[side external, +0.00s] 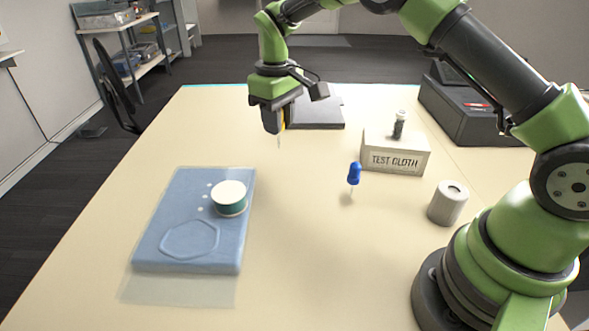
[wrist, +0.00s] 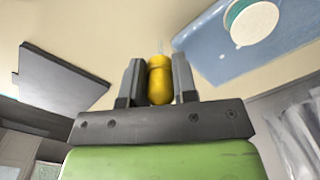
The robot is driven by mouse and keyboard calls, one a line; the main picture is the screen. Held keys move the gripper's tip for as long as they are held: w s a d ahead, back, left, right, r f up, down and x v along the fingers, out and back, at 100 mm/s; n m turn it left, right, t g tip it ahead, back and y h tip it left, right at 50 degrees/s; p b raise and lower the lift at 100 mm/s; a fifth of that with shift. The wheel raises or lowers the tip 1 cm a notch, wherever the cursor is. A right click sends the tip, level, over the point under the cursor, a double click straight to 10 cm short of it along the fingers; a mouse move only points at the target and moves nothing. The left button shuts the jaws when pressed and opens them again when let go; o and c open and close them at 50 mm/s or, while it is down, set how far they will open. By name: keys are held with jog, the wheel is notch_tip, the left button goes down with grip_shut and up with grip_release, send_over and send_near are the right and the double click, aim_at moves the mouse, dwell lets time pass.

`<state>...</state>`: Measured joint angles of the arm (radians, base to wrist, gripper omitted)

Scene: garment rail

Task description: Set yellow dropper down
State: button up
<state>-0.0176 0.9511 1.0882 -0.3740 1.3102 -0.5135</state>
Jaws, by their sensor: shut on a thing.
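The yellow dropper (wrist: 159,80) is between the two fingers of my gripper (wrist: 158,82) in the wrist view, its clear tip pointing away from the palm. In the side external view my gripper (side external: 274,118) is shut on it above the table, left of the middle. Only a sliver of yellow (side external: 283,126) shows there, with the thin clear tip pointing down, apart from the tabletop. The rest of the dropper is hidden by the fingers.
A blue folded cloth (side external: 188,215) with a round white-topped tin (side external: 230,196) lies at the left. A blue dropper (side external: 354,173), a TEST CLOTH box (side external: 395,157) with a small vial (side external: 399,124), and a grey cylinder (side external: 447,203) stand to the right. A dark flat panel (side external: 318,113) lies behind. The middle is clear.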

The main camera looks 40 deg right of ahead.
jog(key=w+d, duration=0.2)
jog(key=d, duration=0.5)
jog(key=shift+m, duration=0.4)
notch_tip(320, 180, down, 10)
jog(key=shift+w+a, duration=0.1)
jog(key=shift+f, duration=0.15)
jog(key=o, duration=0.9)
